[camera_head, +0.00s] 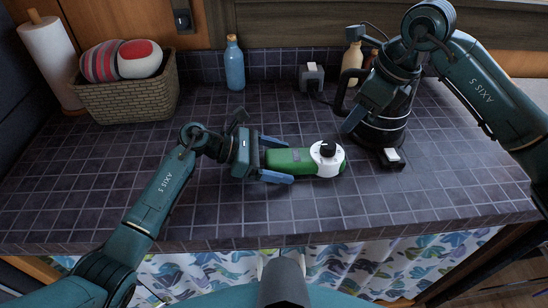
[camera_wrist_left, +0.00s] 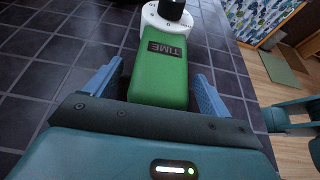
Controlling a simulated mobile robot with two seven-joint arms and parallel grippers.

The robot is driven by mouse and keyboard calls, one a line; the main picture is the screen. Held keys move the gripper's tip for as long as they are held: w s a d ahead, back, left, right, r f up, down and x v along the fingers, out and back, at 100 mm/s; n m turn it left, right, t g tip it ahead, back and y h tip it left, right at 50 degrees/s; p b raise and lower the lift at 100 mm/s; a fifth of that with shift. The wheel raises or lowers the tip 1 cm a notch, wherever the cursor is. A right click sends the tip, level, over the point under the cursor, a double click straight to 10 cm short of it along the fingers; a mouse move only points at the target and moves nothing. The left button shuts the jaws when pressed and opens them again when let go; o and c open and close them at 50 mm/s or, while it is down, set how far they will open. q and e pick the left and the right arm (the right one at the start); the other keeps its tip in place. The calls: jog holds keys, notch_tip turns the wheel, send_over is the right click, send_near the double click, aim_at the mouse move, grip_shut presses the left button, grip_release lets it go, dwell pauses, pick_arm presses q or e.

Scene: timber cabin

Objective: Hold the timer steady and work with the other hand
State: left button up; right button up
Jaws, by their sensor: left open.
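The timer (camera_head: 290,161) is a green block with a white round dial and a black knob at its right end. It lies flat on the dark tiled counter. My left gripper (camera_head: 286,163) is open around its left end, one blue finger on each side. In the left wrist view, the timer (camera_wrist_left: 160,77) lies between the fingers (camera_wrist_left: 153,88) with a gap on each side, and its dark label reads TIME. My right gripper (camera_head: 352,122) is in front of a dark kettle-like vessel, apart from the timer. Its finger opening is not clear.
The dark vessel (camera_head: 383,132) stands behind my right arm, with a small white-topped block (camera_head: 392,157) in front. A wicker basket (camera_head: 128,101), paper roll (camera_head: 50,60), blue bottle (camera_head: 235,68) and cream bottle (camera_head: 352,62) stand farther back. The counter's front is clear.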

aim_at(329, 144)
pick_arm(q)
jog(key=shift+c, duration=0.2)
jog(key=c, duration=1.1)
pick_arm(e)
jog(key=shift+o, duration=1)
jog(key=shift+w+a+f+m, duration=0.1)
jog(key=shift+a+m, duration=0.2)
jog(key=shift+m, duration=0.2)
jog(key=m, duration=0.1)
jog(key=a+m+h, duration=0.1)
jog(key=m, duration=0.1)
jog(key=a+f+m+g, duration=0.1)
jog(key=shift+w+a+h, duration=0.15)
jog(key=shift+w+h, duration=0.15)
jog(key=shift+w, duration=0.1)
jog(key=shift+w+a+m+g, duration=0.2)
jog(key=shift+m+g, duration=0.1)
jog(key=shift+m, duration=0.8)
jog(key=m, duration=0.1)
jog(key=m+h, duration=0.1)
jog(key=m, duration=0.1)
jog(key=shift+w+a+f+h, duration=0.1)
jog(key=shift+w+f+h, duration=0.05)
jog(key=shift+w+h, duration=0.2)
jog(key=shift+f+m, duration=0.3)
jog(key=shift+m, duration=0.2)
jog(key=shift+f, duration=3.75)
